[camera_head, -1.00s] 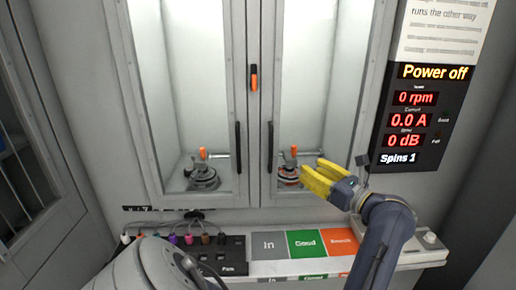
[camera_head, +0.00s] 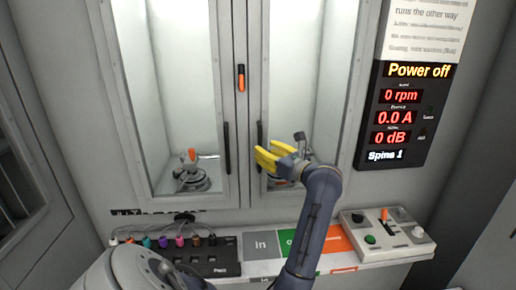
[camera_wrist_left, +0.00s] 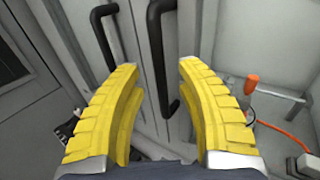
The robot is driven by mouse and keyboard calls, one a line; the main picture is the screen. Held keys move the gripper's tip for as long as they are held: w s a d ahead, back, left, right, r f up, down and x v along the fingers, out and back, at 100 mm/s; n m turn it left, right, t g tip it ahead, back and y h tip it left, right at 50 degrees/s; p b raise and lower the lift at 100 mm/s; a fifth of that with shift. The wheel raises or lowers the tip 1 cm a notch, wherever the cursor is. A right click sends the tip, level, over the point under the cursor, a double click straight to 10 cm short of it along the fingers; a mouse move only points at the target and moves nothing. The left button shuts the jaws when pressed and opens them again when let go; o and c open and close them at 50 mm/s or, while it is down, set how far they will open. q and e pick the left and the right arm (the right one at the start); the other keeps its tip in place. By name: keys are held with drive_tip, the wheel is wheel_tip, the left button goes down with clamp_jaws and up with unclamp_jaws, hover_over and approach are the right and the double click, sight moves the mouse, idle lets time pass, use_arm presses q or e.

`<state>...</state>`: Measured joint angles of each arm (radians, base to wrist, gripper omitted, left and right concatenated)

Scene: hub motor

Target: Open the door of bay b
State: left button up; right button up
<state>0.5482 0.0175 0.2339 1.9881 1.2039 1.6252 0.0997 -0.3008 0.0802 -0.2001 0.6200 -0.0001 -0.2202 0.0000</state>
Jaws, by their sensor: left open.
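The cabinet has a left glass door (camera_head: 165,90) and a right glass door (camera_head: 300,80), both closed. I cannot read which bay is b. A black vertical handle (camera_head: 227,148) is on the left door, and another black handle (camera_head: 259,146) is on the right door. My left gripper (camera_head: 264,152) is open in front of the right door's handle. In the left wrist view the right door's handle (camera_wrist_left: 155,40) stands between and beyond the yellow fingers, with no visible contact. The left door's handle (camera_wrist_left: 103,35) is farther left. My right gripper is not in view.
An orange-and-black latch (camera_head: 240,77) sits on the frame between the doors. A motor fixture (camera_head: 190,180) is behind the left door. A ledge below holds the In tray (camera_head: 261,245), a plug strip (camera_head: 215,265) and a control box (camera_head: 385,235). The display (camera_head: 405,110) reads Power off.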

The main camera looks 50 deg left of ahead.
sight(260, 169)
use_arm(q)
drive_tip(key=shift+a, duration=1.65)
drive_tip(key=shift+o, duration=0.3)
clamp_jaws()
